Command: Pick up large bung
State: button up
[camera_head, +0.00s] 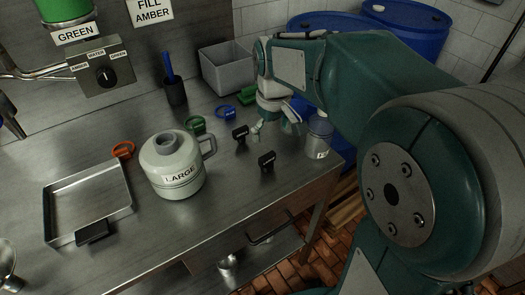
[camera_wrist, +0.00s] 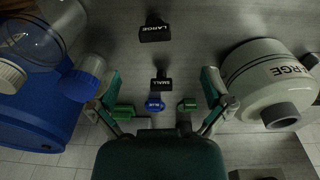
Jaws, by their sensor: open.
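The large bung (camera_head: 267,160) is a black labelled stopper on the steel bench near its front edge. In the wrist view the large bung (camera_wrist: 155,32) shows its LARGE label near the top, beyond the fingertips. The small bung (camera_head: 240,133), also black, stands behind it; its SMALL label shows in the wrist view (camera_wrist: 161,83), between the fingers in the picture. My gripper (camera_head: 275,122) is over the bench, behind and above the large bung. Its two fingers are spread wide in the wrist view (camera_wrist: 160,95), with nothing held.
The LARGE jug (camera_head: 176,170) stands left of the bungs. A grey bin (camera_head: 227,70) and metal tray (camera_head: 88,197) also occupy the bench.

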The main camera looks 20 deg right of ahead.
aim_at(267, 155)
jog(key=shift+n+g, duration=0.3)
jog(key=shift+g, duration=0.1)
jog(key=w+f, duration=0.2)
jog(key=w, duration=0.1)
jog(key=shift+w+a+f, duration=0.15)
notch_tip(267, 155, down, 11)
jog(key=shift+r, duration=0.2)
jog(key=shift+d, duration=0.2)
jog(key=c, duration=0.8)
